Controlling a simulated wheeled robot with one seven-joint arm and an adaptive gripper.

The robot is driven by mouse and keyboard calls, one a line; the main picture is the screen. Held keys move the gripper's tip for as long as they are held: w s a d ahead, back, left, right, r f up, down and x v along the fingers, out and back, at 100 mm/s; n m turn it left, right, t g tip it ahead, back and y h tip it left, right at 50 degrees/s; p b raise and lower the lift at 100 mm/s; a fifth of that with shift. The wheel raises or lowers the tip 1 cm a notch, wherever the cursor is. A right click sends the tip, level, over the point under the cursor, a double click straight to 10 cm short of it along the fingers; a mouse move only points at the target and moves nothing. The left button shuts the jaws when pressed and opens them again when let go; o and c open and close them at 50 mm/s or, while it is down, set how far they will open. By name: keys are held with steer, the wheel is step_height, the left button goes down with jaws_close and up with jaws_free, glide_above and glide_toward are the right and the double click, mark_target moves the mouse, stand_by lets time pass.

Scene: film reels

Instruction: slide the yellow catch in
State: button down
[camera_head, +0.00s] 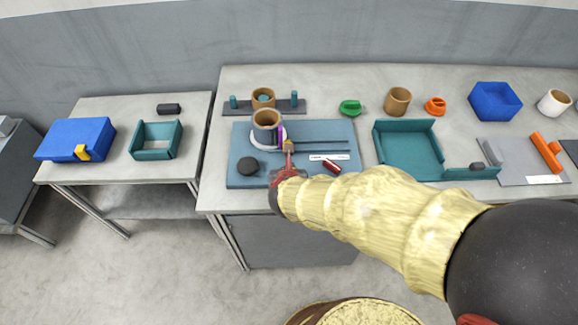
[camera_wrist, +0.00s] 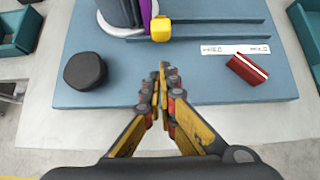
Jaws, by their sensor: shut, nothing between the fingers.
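The yellow catch (camera_wrist: 161,28) is a small rounded block at the near side of the purple strip (camera_wrist: 146,12). It also shows in the head view (camera_head: 289,147), just beyond my fingertips. The blue board (camera_head: 235,170) carries it, next to a curved grey-white holder (camera_head: 258,142) around a brown cylinder (camera_head: 267,118). My gripper (camera_wrist: 163,68) is shut and empty, its fingertips together a short way on the near side of the catch, apart from it in the wrist view. The head view shows my gripper (camera_head: 289,165) over the board, partly covered by my arm.
A black round knob (camera_wrist: 85,71) lies on the board left of my gripper. A red block (camera_wrist: 247,69) and a white label strip (camera_wrist: 235,49) lie to the right. Two dark rails (camera_wrist: 215,30) run right from the catch. A teal tray (camera_head: 408,150) stands right of the board.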

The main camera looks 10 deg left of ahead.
steer(key=shift+s+a+r+p, duration=0.1)
steer(key=shift+s+r+p, duration=0.2)
steer(key=shift+r, duration=0.4)
steer(key=p+v, duration=0.3)
steer(key=v, duration=0.4)
steer(key=shift+s, duration=0.1)
steer(key=s+d+r+m+g+h, duration=0.25)
steer(key=d+m, duration=0.55)
steer(key=m, duration=0.4)
steer(key=s+d+r+m+g+h, duration=0.1)
steer(key=s+d+r+m+h, duration=0.15)
steer(key=d+m, duration=0.75)
steer(key=s+d+r+m+y, duration=0.3)
steer(key=s+d+r+m, duration=0.3)
steer(key=d+r+m, duration=0.4)
step_height(320, 180, up, 2)
steer(key=m, duration=0.6)
steer(key=shift+r+m, duration=0.2)
steer(key=shift+m, duration=0.1)
